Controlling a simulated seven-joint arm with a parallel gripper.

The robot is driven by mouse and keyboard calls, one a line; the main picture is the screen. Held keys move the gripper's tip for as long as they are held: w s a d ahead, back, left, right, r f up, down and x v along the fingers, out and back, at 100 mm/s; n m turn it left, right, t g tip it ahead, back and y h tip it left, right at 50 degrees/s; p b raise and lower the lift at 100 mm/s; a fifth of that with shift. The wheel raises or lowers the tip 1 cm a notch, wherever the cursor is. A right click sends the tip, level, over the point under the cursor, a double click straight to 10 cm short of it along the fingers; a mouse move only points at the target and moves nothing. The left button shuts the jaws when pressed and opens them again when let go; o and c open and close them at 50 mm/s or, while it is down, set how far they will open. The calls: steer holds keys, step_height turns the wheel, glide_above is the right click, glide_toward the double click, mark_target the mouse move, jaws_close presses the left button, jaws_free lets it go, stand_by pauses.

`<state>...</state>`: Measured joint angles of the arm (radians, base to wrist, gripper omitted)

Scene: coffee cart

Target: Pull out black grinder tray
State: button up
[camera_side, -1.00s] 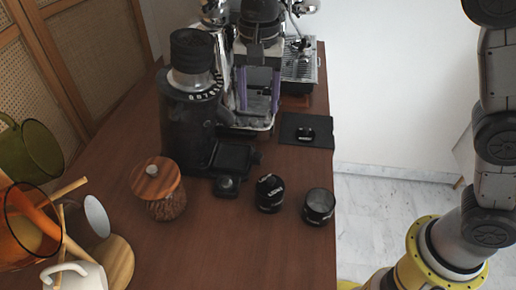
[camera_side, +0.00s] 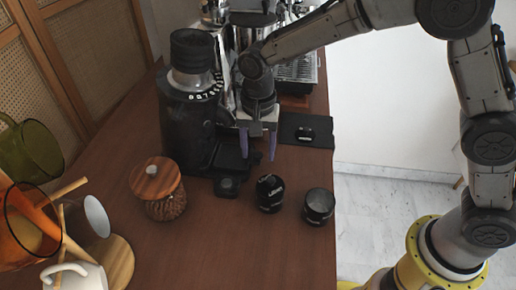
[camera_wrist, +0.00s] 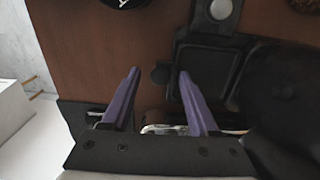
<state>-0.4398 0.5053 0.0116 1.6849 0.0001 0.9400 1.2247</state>
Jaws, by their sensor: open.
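The black grinder tray (camera_side: 230,163) sits at the foot of the black grinder (camera_side: 186,125), partly hidden by my gripper in the side view. In the wrist view the tray (camera_wrist: 208,68) is a dark square with a raised rim and a small tab on its left side. My gripper (camera_side: 258,157) points down, open and empty, just right of the tray. In the wrist view its two purple fingers (camera_wrist: 159,74) appear on either side of the tab. I cannot tell whether they touch it.
A wooden-lidded jar (camera_side: 160,190), a black round tool (camera_side: 270,193) and a dark cup (camera_side: 319,205) stand in front. A black mat (camera_side: 306,130) lies to the right, with the espresso machine (camera_side: 297,68) behind. The table's front middle is clear.

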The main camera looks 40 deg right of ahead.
steer(key=shift+f, duration=0.1)
jaws_close()
stand_by(0.3)
stand_by(1.1)
